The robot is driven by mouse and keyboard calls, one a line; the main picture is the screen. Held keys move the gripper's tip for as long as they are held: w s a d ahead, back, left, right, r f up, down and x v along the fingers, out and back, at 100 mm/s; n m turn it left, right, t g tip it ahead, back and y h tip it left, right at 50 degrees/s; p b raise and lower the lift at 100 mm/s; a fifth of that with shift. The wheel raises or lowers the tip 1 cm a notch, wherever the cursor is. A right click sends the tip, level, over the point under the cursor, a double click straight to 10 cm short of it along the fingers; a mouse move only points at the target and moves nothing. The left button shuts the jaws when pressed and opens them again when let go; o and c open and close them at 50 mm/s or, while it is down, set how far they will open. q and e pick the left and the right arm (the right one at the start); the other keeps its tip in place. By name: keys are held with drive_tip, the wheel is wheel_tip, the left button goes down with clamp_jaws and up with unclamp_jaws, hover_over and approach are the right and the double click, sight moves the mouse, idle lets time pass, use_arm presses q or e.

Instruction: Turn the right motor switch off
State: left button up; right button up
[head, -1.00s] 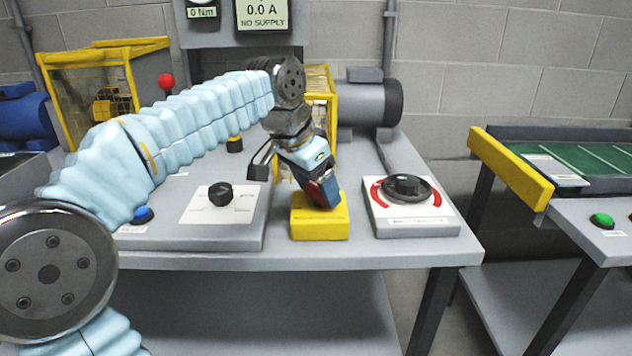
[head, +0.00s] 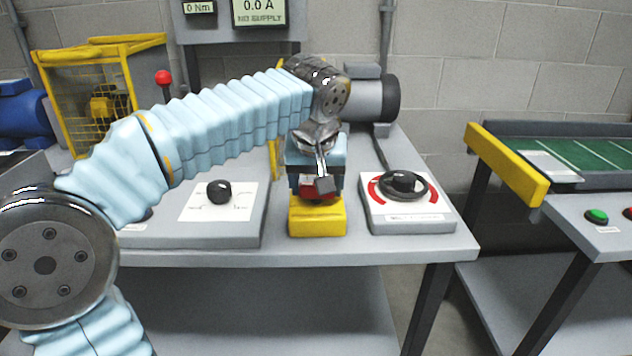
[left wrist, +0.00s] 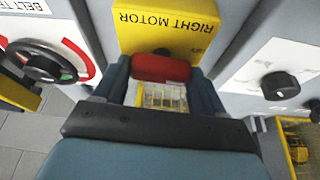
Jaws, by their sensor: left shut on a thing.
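The yellow box labelled RIGHT MOTOR (left wrist: 168,25) is at the top of the left wrist view. It also stands near the bench's front edge in the head view (head: 318,224). A red switch handle (left wrist: 160,68) sits at the box, between my left gripper's fingers. My left gripper (left wrist: 161,76) is shut on this red handle. In the head view my left gripper (head: 317,188) points down just above the yellow box and hides most of the handle. I cannot tell the switch position. My right gripper is not in view.
A black knob (head: 219,192) on a panel stands left of the box, and a black handwheel (head: 403,184) with red arcs stands right of it. A yellow cage (head: 95,95) is behind left. A display (head: 259,12) reads 0.0 A, NO SUPPLY.

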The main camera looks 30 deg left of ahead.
use_arm(q)
drive_tip(key=shift+n, duration=0.6)
drive_tip(key=o, duration=1)
drive_tip(key=shift+o, duration=0.2)
drive_tip(key=v, duration=1.3)
drive_tip(key=shift+d+r, duration=0.35)
drive_tip(key=shift+r, duration=0.05)
